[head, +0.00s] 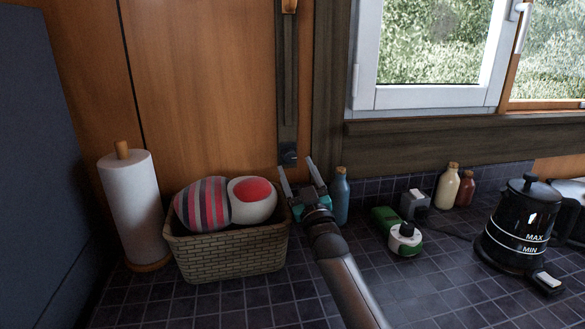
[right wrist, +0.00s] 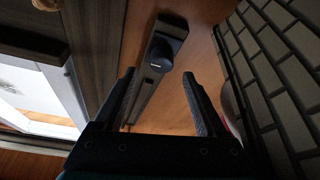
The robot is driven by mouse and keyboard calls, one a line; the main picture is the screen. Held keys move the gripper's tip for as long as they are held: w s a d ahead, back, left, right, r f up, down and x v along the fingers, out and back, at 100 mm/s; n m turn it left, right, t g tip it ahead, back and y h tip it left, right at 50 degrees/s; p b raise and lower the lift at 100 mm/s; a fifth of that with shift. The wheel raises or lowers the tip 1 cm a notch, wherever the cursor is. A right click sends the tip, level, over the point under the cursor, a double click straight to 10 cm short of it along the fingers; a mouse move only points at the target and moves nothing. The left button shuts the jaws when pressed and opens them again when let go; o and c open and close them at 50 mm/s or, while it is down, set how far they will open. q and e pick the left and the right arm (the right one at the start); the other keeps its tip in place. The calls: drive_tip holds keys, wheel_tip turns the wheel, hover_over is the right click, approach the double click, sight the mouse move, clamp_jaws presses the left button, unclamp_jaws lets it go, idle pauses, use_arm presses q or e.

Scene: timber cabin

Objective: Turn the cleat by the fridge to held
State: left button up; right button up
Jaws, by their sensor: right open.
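The cleat (head: 289,156) is a small dark knob at the lower end of a dark vertical strip on the wooden wall. In the right wrist view the dark round knob (right wrist: 162,56) stands out from its plate, just beyond the fingertips. My right gripper (head: 297,168) is open and empty, pointing up at the knob, with its fingers on either side of the line to it. I cannot tell whether they touch it. I cannot read any held marking. The large dark blue-grey panel (head: 40,160) at the left may be the fridge. My left gripper is out of view.
A woven basket (head: 228,254) with two round cushions stands close left of my right gripper. A paper towel roll (head: 133,205) is further left. A blue bottle (head: 341,195) stands close right. A green-and-white device (head: 404,240) and black kettle (head: 520,225) are further right.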

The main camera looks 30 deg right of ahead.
sight(291, 161)
drive_tip(key=w, duration=0.2)
drive_tip(key=shift+w+d+b, duration=0.2)
drive_tip(key=shift+w+b, duration=0.1)
drive_tip(key=shift+b, duration=0.05)
drive_tip(key=shift+w+r, duration=0.2)
drive_tip(key=shift+w, duration=0.3)
clamp_jaws()
